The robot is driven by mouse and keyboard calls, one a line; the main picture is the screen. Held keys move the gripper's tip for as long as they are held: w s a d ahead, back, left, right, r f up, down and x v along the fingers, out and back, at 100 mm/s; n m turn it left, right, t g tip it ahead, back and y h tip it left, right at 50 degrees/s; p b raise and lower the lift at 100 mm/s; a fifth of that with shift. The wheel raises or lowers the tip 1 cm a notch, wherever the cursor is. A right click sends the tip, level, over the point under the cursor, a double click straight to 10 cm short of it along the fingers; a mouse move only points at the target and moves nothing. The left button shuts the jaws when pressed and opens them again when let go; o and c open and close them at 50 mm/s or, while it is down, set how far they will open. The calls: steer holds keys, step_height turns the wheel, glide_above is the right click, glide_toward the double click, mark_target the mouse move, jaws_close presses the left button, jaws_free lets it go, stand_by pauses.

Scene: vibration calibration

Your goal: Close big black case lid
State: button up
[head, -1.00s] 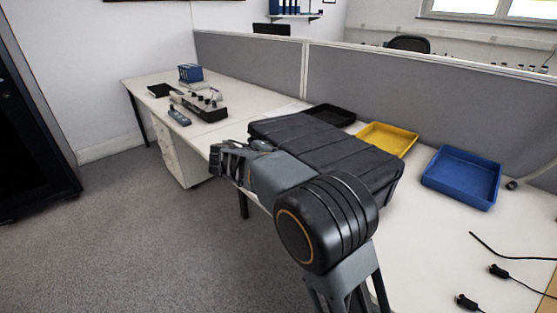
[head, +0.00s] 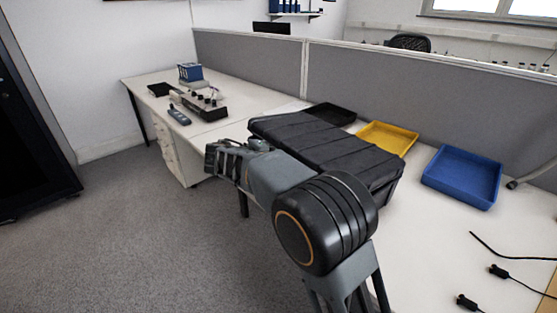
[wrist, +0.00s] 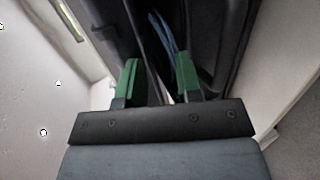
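The big black case (head: 388,188) lies on the white desk, partly behind my arm. Its ribbed lid (head: 325,143) is low over the case but looks slightly raised on the near side. In the wrist view, the dark case (wrist: 215,25) shows a gap with something blue inside. My gripper (head: 222,160) is at the near left end of the case, by the desk's front edge. In the wrist view, my gripper (wrist: 158,78) has two green fingertips apart with nothing clearly between them. Contact with the lid cannot be told.
Behind the case are a black tray (head: 331,107) and a yellow tray (head: 408,136). A blue tray (head: 458,198) is to the right. Black cables (head: 500,271) lie at the right front. A grey partition (head: 430,95) bounds the desk. Floor to the left is clear.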

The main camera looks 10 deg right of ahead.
steer(key=p+v, duration=0.2)
steer(key=v, duration=1.1)
steer(key=shift+f, duration=0.2)
steer(key=shift+c, duration=0.5)
